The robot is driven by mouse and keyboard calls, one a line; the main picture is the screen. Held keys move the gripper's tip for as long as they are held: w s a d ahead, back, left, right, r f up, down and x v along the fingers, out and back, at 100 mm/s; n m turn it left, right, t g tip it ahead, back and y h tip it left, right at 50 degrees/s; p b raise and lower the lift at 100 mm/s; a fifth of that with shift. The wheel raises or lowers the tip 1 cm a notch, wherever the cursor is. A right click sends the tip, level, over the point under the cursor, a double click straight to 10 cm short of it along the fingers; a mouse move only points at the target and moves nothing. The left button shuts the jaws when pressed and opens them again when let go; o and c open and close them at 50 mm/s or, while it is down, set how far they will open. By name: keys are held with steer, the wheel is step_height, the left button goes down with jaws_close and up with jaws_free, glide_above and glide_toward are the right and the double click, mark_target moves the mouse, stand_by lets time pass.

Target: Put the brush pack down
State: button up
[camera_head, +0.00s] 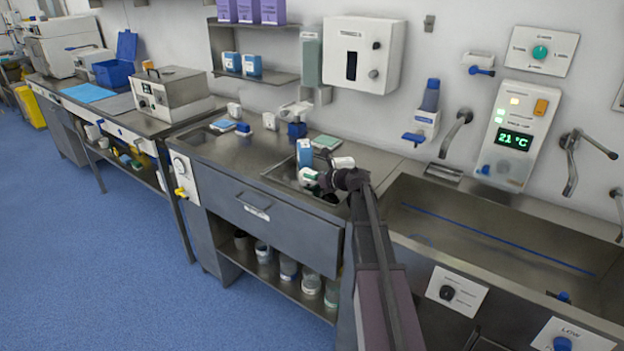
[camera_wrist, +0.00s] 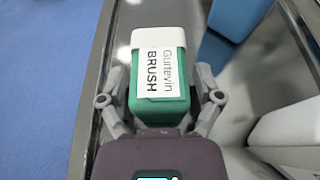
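The brush pack (camera_wrist: 160,80) is a green block with a white top and a white label reading "Gurtevin BRUSH". In the wrist view it sits between the two fingers of my gripper (camera_wrist: 162,92), which close in on its left and right sides. In the head view my gripper (camera_head: 322,180) is over the small sunken basin (camera_head: 278,177) in the steel counter, near its front edge. The pack (camera_head: 307,176) shows there only as a small white and green shape at the gripper's end. Its underside is hidden, so I cannot tell whether it touches anything.
A blue and white box (camera_head: 304,153) stands just behind the pack; a blue box (camera_wrist: 239,16) shows in the wrist view. A white object (camera_wrist: 288,135) is to the right there. Steel counter (camera_head: 232,150) is partly clear at left. A large sink (camera_head: 480,235) lies to the right.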

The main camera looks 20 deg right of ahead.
steer(key=shift+r, duration=0.1)
stand_by(0.4)
steer(key=shift+r, duration=0.15)
steer(key=p+v, duration=0.4)
steer(key=v, duration=0.8)
stand_by(0.3)
steer(key=shift+a, duration=0.1)
